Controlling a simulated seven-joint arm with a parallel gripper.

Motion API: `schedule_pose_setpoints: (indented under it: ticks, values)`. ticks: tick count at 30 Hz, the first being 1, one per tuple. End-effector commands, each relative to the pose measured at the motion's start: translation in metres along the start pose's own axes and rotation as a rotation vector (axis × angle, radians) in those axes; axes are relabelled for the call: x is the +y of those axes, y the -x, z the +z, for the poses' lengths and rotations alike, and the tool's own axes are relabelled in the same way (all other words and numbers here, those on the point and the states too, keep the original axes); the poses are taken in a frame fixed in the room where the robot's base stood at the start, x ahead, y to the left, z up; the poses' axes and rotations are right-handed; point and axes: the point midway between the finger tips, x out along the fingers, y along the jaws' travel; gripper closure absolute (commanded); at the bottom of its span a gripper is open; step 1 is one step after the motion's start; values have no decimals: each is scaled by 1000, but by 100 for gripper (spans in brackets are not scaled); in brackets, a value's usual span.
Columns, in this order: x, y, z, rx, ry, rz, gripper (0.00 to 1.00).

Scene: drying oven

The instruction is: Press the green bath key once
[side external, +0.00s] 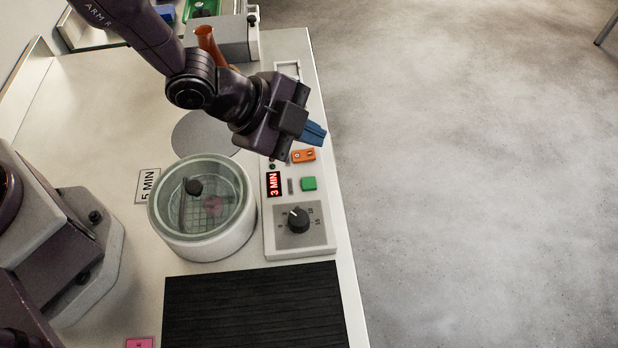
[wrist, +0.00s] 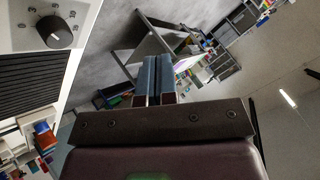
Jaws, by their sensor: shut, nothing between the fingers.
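The green key (side external: 309,184) is on the white control panel (side external: 316,240), below an orange key (side external: 303,156) and beside a red display reading "3 MIN" (side external: 273,184). A black dial (side external: 298,219) sits lower on the same panel and also shows at the upper left of the wrist view (wrist: 55,32). My gripper (side external: 318,133) has blue fingers and is shut and empty. In the side view its fingertips appear above the orange key, apart from the green key. The fingers also show in the wrist view (wrist: 154,78); the green key does not show there.
A round white bath with a glass lid (side external: 203,195) stands left of the panel. A black ribbed mat (side external: 255,310) lies in front. An orange-brown object (side external: 208,42) stands behind my gripper. The table's right edge runs close beside the panel, with open floor beyond.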

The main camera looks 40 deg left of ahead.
Motion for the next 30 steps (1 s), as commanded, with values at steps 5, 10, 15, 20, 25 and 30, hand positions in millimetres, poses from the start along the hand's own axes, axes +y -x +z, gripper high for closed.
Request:
schedule_pose_setpoints:
  ticks: [5,10,15,20,25,30]
  values:
    - [4,-6,4,-2,2,2,100]
    - [16,-21,16,-3,1,4,100]
    - [29,-38,28,-3,1,4,100]
    - [38,-51,38,-3,2,3,100]
    - [43,-59,43,-2,2,2,100]
    - [45,-61,45,-1,2,0,100]
